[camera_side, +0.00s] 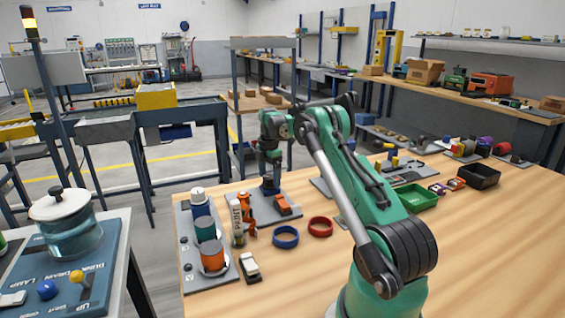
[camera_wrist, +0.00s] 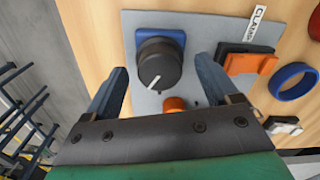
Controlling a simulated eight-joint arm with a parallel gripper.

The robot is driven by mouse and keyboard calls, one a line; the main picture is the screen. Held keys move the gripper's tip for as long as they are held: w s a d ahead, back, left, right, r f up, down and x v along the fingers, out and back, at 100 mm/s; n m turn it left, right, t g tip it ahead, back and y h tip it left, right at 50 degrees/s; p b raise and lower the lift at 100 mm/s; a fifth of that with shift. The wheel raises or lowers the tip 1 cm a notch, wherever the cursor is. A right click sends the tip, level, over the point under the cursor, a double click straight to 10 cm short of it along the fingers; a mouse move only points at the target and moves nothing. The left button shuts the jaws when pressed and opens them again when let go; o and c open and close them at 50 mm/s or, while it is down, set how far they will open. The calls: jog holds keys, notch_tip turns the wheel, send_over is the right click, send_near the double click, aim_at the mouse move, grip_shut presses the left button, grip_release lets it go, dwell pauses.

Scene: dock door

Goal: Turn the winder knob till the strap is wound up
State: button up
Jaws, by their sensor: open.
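A round black knob (camera_wrist: 159,65) with a white pointer line sits on a blue base on a grey plate (camera_wrist: 205,28) in the wrist view. The pointer slants down and left. My gripper (camera_wrist: 158,68) is open, with one finger left of the knob and one right of it, both apart from it. In the side view my gripper (camera_side: 270,184) points down at the grey plate (camera_side: 262,212) and hides the knob. An orange round part (camera_wrist: 174,104) shows just below the knob, partly hidden by my gripper. I cannot make out a strap for certain.
An orange clamp lever (camera_wrist: 250,64) stands on the same plate, close to the right finger. A blue ring (camera_side: 286,237) and a red ring (camera_side: 320,227) lie on the wooden bench. A panel with cylinders (camera_side: 206,240) stands left. Open bench lies at front right.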

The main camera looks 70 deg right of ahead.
grip_shut()
jog(key=shift+m, duration=0.4)
jog(key=m, duration=0.4)
jog(key=shift+m, duration=0.4)
jog(key=m, duration=1.2)
jog(key=shift+m, duration=0.3)
jog(key=m, duration=0.6)
